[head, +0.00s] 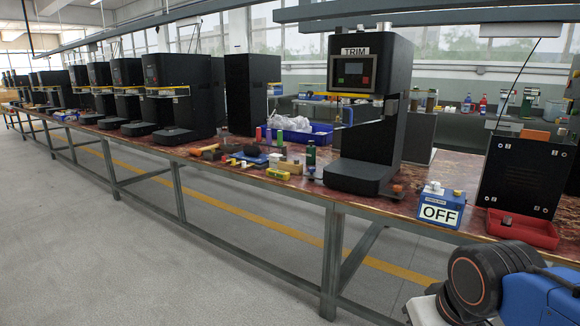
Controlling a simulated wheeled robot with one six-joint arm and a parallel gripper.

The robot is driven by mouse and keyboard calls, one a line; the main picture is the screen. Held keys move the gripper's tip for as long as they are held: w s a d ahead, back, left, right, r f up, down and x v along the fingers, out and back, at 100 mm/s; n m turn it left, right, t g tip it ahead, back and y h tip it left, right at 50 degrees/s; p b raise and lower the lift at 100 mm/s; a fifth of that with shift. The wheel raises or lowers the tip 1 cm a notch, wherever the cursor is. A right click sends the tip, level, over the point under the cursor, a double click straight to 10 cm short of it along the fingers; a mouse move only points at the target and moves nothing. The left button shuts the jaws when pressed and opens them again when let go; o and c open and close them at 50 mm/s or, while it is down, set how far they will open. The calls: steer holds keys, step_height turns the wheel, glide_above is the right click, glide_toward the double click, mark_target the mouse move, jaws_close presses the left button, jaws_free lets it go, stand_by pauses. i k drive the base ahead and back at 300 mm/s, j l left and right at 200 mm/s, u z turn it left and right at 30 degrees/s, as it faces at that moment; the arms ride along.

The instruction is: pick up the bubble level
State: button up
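A small yellow bar with a greenish middle (277,173) lies near the front edge of the long bench, left of the machine marked TRIM. It looks like the bubble level, but it is too small to be sure. A tan block (291,166) sits just behind it. My gripper is not in view; only part of my arm shows at the bottom right, well apart from the bar.
The bench (398,202) carries a TRIM machine (365,110), a blue box marked OFF (437,194), a red tray (530,229), a dark green cylinder (310,153), a blue bin (318,138) and several small tools. The floor (150,240) in front is clear.

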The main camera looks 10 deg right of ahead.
mark_target(270, 172)
steer(key=i+j+u, duration=0.1)
steer(key=i, duration=0.35)
steer(key=i+j, duration=0.2)
steer(key=i, duration=0.3)
steer(key=i+j+u, duration=0.15)
steer(key=i, duration=0.35)
